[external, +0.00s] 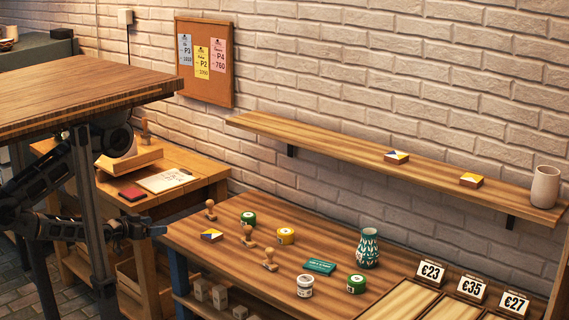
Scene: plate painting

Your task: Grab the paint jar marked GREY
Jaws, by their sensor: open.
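Several small paint jars stand on the wooden worktable (210,262). A jar with a pale grey-white lid (305,286) stands near the front edge. A green jar (356,284) is to its right, another green jar (248,218) is at the back left, and a yellow jar (286,236) is between. The jar labels are too small to read, so I cannot confirm the word GREY. My gripper (156,231) is open and empty at the left end of the worktable, well left of all the jars. Part of my arm is hidden behind a dark table post.
Price signs (471,288) are at the right. A wall shelf (330,158) runs above. A high tabletop (80,95) overhangs my arm.

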